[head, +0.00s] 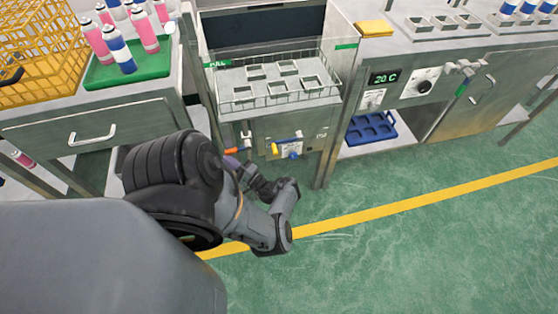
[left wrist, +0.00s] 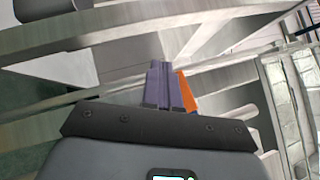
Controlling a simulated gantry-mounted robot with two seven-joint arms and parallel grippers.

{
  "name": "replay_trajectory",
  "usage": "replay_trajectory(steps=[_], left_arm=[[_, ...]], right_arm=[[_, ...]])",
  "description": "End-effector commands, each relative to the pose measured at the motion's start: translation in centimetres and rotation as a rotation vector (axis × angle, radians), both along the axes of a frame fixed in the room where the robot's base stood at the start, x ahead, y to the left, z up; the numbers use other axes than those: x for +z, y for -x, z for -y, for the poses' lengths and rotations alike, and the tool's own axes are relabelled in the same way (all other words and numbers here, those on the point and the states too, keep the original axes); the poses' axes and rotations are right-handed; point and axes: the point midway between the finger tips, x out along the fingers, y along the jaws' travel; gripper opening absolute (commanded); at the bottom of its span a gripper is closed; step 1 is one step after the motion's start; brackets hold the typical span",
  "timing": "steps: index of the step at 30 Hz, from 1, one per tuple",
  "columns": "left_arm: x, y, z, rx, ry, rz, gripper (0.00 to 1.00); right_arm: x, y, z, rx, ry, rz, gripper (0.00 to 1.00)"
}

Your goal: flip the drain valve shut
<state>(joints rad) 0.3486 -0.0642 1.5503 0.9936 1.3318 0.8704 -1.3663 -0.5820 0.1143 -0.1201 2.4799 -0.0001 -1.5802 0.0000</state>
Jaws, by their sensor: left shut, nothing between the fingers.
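Small valves are on the front of the bath cabinet (head: 310,143) in the head view. One has an orange handle (head: 235,150) at the left. To its right are a yellow handle (head: 288,140) and a blue handle (head: 293,156). I cannot tell from a label which is the drain valve. My left gripper (head: 230,161) has purple fingers and is close to the orange handle. In the left wrist view the fingers (left wrist: 164,88) are shut and empty, with the orange handle (left wrist: 187,92) just to their right. Contact is not clear. My right gripper is not in view.
A wire basket with square cups (head: 285,88) sits in the bath above. A bench with a green tray (head: 115,78) of cans and a yellow crate (head: 40,50) stands left. A blue rack (head: 370,128) is on the shelf at right. The green floor in front is clear.

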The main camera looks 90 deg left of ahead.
Motion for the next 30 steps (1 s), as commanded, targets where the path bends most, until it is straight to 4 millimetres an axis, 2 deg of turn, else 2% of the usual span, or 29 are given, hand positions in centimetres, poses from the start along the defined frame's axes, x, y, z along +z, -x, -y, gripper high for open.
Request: replay_trajectory(steps=[11, 16, 26, 30], left_arm=[[0.0, 0.0, 0.0, 0.0, 0.0, 0.0, 0.0], [-0.7, -0.1, 0.0, 0.0, 0.0, 0.0, 0.0], [-4.9, -0.6, -0.1, -0.005, 0.0, -0.001, 0.0], [-6.7, -1.2, 2.1, -0.002, 0.005, 0.001, 0.0]], right_arm=[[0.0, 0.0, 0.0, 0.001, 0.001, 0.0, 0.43], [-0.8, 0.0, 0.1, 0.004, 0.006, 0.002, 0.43], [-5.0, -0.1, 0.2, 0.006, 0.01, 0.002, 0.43], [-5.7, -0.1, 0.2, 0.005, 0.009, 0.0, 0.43]])
